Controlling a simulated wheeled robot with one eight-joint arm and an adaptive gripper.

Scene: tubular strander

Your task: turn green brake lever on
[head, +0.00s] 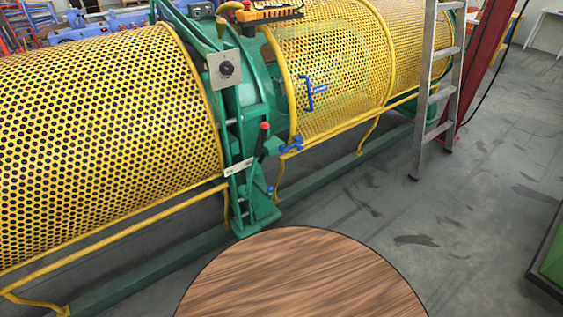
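I see no lever that is clearly green all over, and I cannot tell whether this one is on or off. My gripper is not in view.
Yellow perforated guards (95,140) (330,65) flank the frame. A grey control plate with a black knob (226,69) sits above the lever. A round wood-grained surface (300,280) fills the bottom centre.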

